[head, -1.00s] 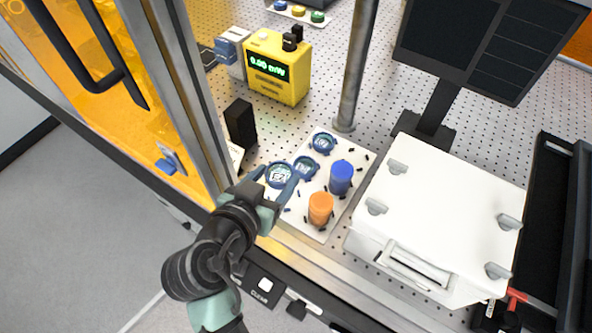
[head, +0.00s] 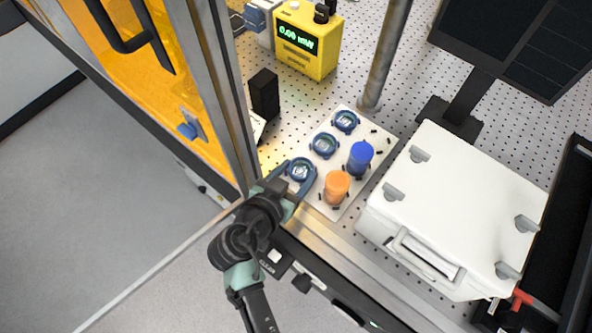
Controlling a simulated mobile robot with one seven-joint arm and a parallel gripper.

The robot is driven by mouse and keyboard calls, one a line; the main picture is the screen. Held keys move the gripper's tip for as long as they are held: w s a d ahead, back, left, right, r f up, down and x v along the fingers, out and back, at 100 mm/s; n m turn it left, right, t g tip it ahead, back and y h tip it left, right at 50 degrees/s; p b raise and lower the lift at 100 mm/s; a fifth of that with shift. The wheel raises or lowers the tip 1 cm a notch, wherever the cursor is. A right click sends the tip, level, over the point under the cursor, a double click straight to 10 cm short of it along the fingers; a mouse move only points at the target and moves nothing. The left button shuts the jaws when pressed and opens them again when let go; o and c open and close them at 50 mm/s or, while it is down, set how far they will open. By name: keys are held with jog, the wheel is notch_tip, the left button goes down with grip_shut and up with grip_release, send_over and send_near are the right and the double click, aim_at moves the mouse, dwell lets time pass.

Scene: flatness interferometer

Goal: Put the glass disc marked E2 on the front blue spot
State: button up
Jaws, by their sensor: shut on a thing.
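The glass disc marked E2 (head: 300,169), a round disc with a blue rim and a light label, is at the front end of the row on the white plate (head: 323,208). Its label is too small to read clearly now. My gripper (head: 299,172) is shut on this disc, with a finger on either side. The disc is at or very near the plate; I cannot tell if it touches. The front blue spot is not visible apart from the disc. Two similar blue-rimmed rounds, one in the middle (head: 324,145) and one at the back (head: 346,121), sit in line behind it.
An orange cylinder (head: 337,187) and a blue cylinder (head: 360,158) stand close to the right of the discs. A black block (head: 264,94) and the door-frame post (head: 224,90) are to the left. A metal post (head: 386,60) rises behind the plate; a white case (head: 455,205) lies right.

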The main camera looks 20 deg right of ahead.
jog(key=o, duration=1.4)
jog(key=shift+f, duration=0.1)
jog(key=b+v, duration=0.2)
jog(key=v, duration=1)
jog(key=shift+s, duration=0.1)
